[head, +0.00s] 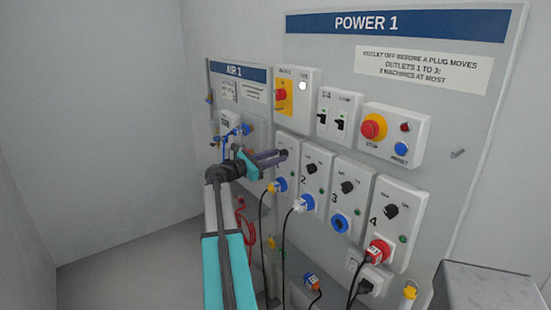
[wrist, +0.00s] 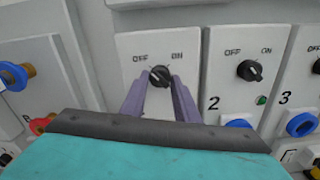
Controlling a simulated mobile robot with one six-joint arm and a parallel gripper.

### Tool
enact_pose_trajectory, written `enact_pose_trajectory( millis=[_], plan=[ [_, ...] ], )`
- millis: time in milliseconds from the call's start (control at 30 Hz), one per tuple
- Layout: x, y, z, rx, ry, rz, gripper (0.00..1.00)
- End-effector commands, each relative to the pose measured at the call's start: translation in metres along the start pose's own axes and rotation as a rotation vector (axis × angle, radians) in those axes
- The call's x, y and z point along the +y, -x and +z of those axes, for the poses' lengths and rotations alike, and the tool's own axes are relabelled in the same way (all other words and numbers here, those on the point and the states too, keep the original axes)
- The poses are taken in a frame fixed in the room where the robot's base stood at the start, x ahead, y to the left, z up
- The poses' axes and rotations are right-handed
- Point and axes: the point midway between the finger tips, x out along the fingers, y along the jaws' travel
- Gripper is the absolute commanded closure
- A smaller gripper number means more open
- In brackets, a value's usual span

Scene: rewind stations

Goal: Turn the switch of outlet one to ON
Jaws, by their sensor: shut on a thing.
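The outlet one panel (wrist: 126,62) fills the middle of the wrist view, with OFF printed upper left and ON upper right. Its switch is a small black knob (wrist: 159,75) below these words. My gripper (wrist: 159,82) has its two purple fingers on either side of the knob, shut on it. I cannot tell clearly which way the knob points. In the head view my gripper (head: 281,157) reaches to the panel of outlet one (head: 291,173) and hides its knob. The lower part of the panel is hidden by my gripper in the wrist view.
To the right are the outlet 2 knob (wrist: 250,70), the outlet 3 knob (head: 347,187) and the outlet 4 knob (head: 391,211). Plugs with hanging cables sit below. The AIR 1 board (head: 235,72) is at left. A grey box (head: 490,285) stands at lower right.

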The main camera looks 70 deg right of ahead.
Motion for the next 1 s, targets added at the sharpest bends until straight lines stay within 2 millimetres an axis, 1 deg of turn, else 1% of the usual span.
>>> enact_pose_trajectory(
  millis=[267, 467, 667, 1000],
  plan=[
    [0.0021, -0.0038, -0.0030, 0.002, -0.037, -0.002, 0.95],
    [0.0025, -0.0046, -0.0036, 0.001, -0.125, 0.000, 0.95],
    [0.0027, -0.0051, -0.0049, 0.000, -0.269, 0.001, 0.95],
    [0.0029, -0.0057, -0.0040, -0.002, -0.585, 0.002, 0.95]
  ],
)
